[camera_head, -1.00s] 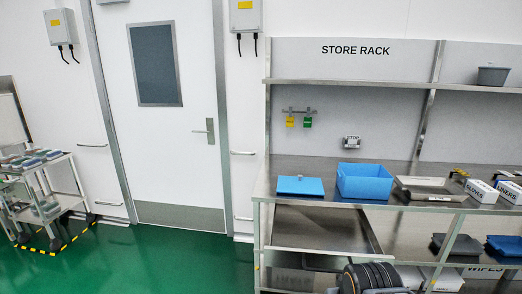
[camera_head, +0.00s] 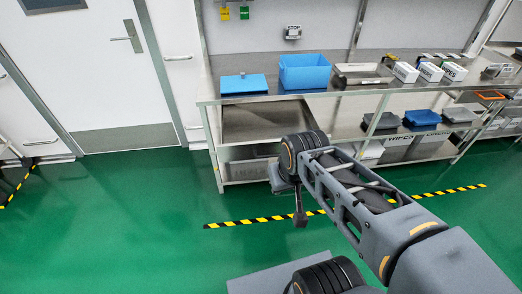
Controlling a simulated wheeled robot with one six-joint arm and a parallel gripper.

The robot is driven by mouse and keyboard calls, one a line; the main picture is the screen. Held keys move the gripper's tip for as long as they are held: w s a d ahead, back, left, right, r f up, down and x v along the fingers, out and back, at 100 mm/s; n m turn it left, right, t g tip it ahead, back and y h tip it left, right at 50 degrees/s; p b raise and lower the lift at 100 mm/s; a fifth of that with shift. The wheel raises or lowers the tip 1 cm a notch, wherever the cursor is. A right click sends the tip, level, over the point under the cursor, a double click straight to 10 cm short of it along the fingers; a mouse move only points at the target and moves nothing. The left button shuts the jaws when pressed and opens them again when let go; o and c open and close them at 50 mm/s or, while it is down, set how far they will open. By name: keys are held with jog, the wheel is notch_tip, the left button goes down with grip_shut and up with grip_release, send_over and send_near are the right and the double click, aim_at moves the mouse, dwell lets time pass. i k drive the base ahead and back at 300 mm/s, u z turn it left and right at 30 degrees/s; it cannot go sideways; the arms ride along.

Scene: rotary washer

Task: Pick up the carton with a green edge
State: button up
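Several white cartons stand on the rack's upper worktop, among them a left one (camera_head: 407,72), a GLOVES one (camera_head: 430,72) and a right one (camera_head: 454,72). More white boxes lie on the lower shelf, one marked WIPES (camera_head: 398,142). I cannot make out a green edge on any of them. My arm reaches in from the lower right, in front of the rack. A small dark part (camera_head: 300,208) hangs at its far end, over the floor and apart from the cartons. Its fingers cannot be made out, and nothing is seen held there.
A blue lidded box (camera_head: 244,84), an open blue bin (camera_head: 305,72) and a metal tray (camera_head: 362,75) share the steel worktop (camera_head: 220,98). Dark and blue bins (camera_head: 422,118) sit below. Green floor (camera_head: 130,230) is open at left, with striped tape (camera_head: 240,222) before the rack.

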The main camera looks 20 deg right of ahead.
aim_at(453, 72)
jog(key=z, duration=1.9)
jog(key=k, duration=0.45)
jog(key=z, duration=0.55)
jog(key=i, duration=0.9)
jog(key=z, duration=0.45)
jog(key=i, duration=2)
jog(key=u, duration=0.45)
jog(key=i, duration=0.95)
jog(key=u, duration=1.6)
jog(key=i, duration=0.85)
jog(key=u, duration=0.85)
